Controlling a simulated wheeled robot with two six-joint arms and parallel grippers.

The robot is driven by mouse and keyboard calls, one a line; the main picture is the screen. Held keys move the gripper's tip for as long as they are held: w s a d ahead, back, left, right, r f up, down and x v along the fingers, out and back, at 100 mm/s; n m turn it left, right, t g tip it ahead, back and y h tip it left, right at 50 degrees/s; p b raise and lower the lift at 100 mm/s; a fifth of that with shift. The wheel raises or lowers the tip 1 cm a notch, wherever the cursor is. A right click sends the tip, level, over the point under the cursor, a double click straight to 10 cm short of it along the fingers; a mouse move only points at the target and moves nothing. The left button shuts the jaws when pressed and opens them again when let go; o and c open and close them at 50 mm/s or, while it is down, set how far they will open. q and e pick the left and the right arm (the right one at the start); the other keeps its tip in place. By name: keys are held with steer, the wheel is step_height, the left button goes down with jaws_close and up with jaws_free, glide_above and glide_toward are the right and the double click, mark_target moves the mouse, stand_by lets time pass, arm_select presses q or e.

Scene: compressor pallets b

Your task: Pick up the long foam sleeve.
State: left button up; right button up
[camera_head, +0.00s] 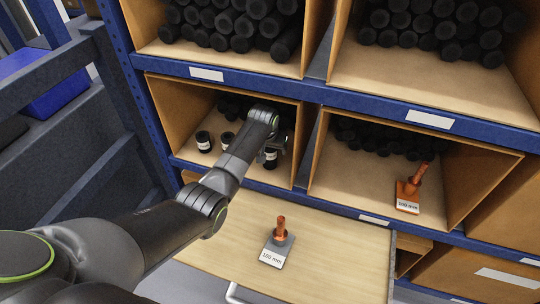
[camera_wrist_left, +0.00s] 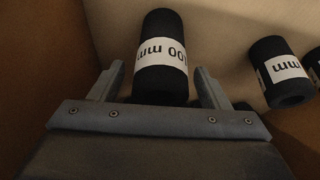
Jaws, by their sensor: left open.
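A black foam sleeve (camera_wrist_left: 160,45) with a white "100 mm" label stands between the fingers of my left gripper (camera_wrist_left: 158,88) in the left wrist view. It looks longer than the sleeve (camera_wrist_left: 278,72) to its right there. In the head view my left gripper (camera_head: 279,146) reaches into the lower left shelf bin, by a labelled black sleeve (camera_head: 270,159). The fingers are open, one on each side of the long sleeve; contact cannot be told. Two more labelled sleeves, one at the left (camera_head: 203,141) and one nearer the arm (camera_head: 226,139), stand in that bin. My right gripper is out of view.
Wooden bin walls (camera_head: 303,150) and the blue shelf beam (camera_head: 350,207) surround the opening. Many black tubes (camera_head: 240,22) lie in the upper bins.

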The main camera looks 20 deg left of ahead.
arm_select(q)
steer(key=c, duration=1.1)
steer(key=shift+o, duration=0.2)
steer(key=shift+r, duration=0.15)
